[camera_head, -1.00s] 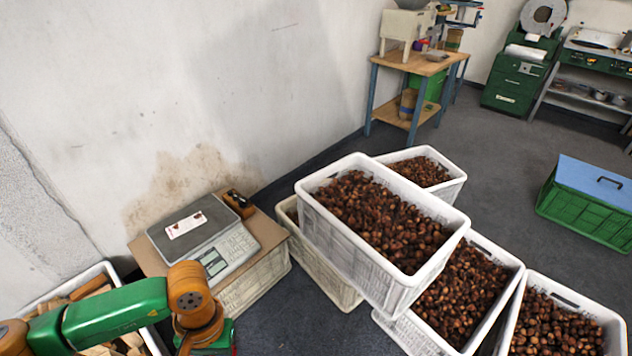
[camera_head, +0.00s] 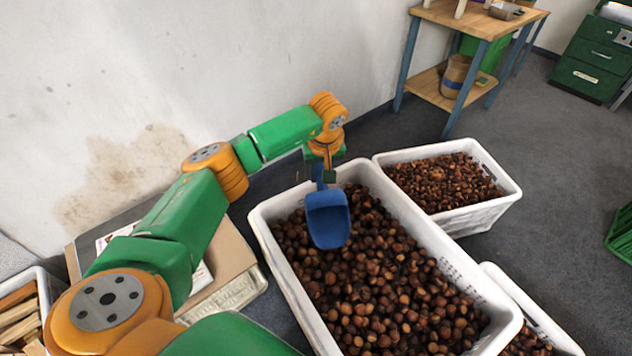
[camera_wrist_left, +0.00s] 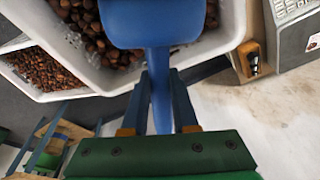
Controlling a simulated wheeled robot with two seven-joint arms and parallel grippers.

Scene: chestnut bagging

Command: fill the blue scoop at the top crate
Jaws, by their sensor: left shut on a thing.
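The blue scoop (camera_head: 327,219) is over the far left part of the top crate (camera_head: 275,262), its bowl hanging down close to the chestnuts (camera_head: 385,285). I cannot tell whether it touches them. My left gripper (camera_head: 322,172) is shut on the scoop's handle. In the left wrist view the handle (camera_wrist_left: 161,100) runs between the two fingers (camera_wrist_left: 160,118), and the scoop's bowl (camera_wrist_left: 150,20) is at the top over the crate. No chestnuts show in the bowl. My right gripper is in neither view.
A second crate of chestnuts (camera_head: 480,215) stands beyond to the right, and another (camera_head: 530,320) shows at the lower right. A wooden workbench (camera_head: 470,22) stands at the back. A scale sits behind my left arm. A crate of wood pieces (camera_head: 45,290) is at the lower left.

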